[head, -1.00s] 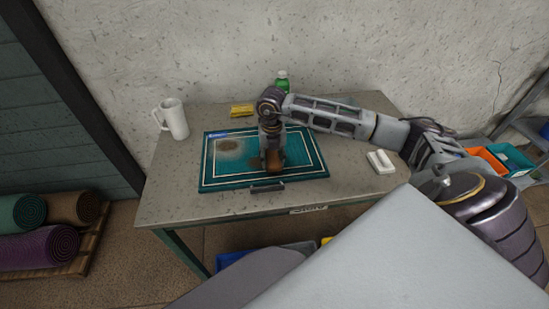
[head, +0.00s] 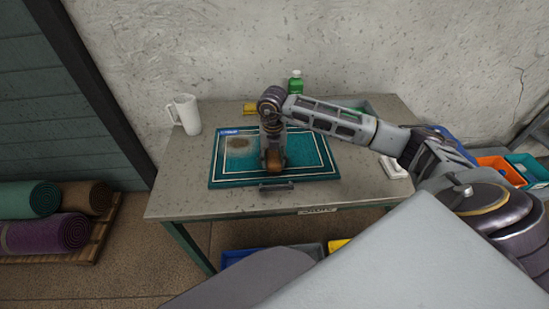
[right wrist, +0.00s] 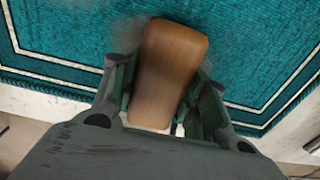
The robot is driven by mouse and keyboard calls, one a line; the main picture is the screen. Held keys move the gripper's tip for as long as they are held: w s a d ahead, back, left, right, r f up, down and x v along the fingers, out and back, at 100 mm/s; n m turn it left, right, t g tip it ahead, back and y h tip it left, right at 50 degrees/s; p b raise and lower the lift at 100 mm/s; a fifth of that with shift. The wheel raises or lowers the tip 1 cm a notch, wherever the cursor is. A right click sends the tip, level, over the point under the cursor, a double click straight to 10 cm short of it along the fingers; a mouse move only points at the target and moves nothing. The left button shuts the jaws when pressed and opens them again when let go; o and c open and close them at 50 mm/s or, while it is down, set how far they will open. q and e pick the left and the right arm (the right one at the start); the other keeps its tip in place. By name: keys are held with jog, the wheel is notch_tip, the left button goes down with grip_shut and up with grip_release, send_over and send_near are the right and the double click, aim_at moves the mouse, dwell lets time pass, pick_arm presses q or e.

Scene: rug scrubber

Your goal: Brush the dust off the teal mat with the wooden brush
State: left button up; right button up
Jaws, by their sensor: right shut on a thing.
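The teal mat (head: 317,172) with white border lines lies on the table. A brown dust patch (head: 240,145) is on its upper left part. My right gripper (head: 273,152) points down over the mat's lower middle and is shut on the wooden brush (head: 275,164). In the right wrist view the brush's brown handle (right wrist: 168,65) sits between the fingers, and the teal mat (right wrist: 250,55) lies beneath it. Faint dust (right wrist: 124,34) shows beside the handle there. The bristles are hidden, so contact with the mat cannot be seen. My left gripper is not in view.
A white block (head: 393,168) lies to the right, partly behind my arm. Rolled mats (head: 60,228) lie at lower left.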

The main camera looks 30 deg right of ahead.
jog(key=shift+w+a+f, duration=0.1)
jog(key=shift+w+a, duration=0.2)
jog(key=shift+a, duration=0.35)
jog(key=shift+w+a, duration=0.25)
jog(key=shift+a, duration=0.35)
jog(key=shift+w+a+f, duration=0.1)
jog(key=shift+w+a, duration=0.2)
jog(key=shift+a, duration=0.35)
jog(key=shift+r, duration=0.25)
